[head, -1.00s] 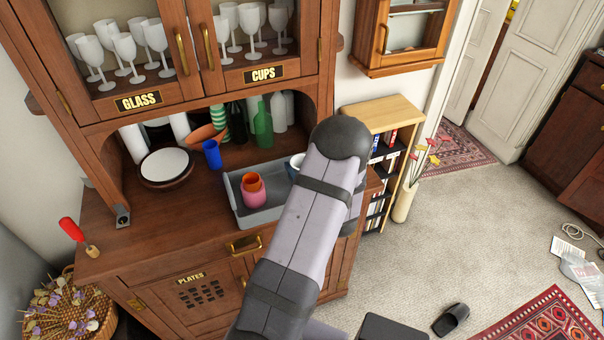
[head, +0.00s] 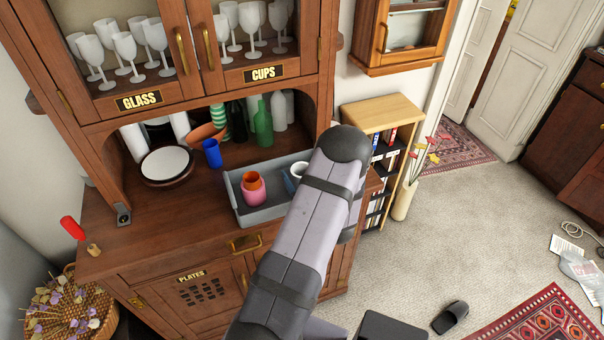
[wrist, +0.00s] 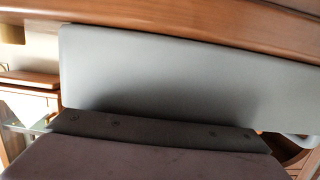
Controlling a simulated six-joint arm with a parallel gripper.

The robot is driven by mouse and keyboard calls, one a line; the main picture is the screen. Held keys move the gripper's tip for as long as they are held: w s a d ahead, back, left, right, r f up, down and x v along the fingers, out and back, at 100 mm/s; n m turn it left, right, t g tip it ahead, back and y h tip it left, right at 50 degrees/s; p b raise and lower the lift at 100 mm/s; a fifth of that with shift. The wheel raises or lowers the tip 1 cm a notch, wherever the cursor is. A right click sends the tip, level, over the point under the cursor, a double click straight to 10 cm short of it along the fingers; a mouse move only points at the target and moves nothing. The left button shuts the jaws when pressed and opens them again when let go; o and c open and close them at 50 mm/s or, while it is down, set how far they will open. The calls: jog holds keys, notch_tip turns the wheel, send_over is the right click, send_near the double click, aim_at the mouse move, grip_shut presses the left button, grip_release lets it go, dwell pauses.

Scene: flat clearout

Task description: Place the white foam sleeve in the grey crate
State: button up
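The grey crate (head: 262,215) stands on the cabinet's counter, its right part hidden behind my arm. A white, round-rimmed piece (head: 299,169) shows at the crate's right end, partly covered by my arm. It may be the white foam sleeve, but I cannot tell for sure. A blue thing (head: 289,182) is beside it. My gripper is hidden behind my arm in the head view. A plain grey panel (wrist: 190,80), possibly the crate's wall, fills the middle of the wrist view. Below it is a dark, mauve-edged part, probably mine; no fingertips can be made out.
A pink cup (head: 254,197) with an orange cup (head: 251,181) in it stands in the crate. A blue cup (head: 212,154), a round white-topped piece (head: 167,163) and a green bottle (head: 263,130) stand behind. A red-handled tool (head: 72,228) is at the counter's left.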

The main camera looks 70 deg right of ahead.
jog(key=shift+r, duration=0.15)
jog(key=shift+s+a, duration=0.1)
jog(key=b+v, duration=0.3)
jog(key=v, duration=0.8)
jog(key=shift+s+a+r, duration=0.15)
jog(key=shift+s+a, duration=0.1)
jog(key=shift+a, duration=0.05)
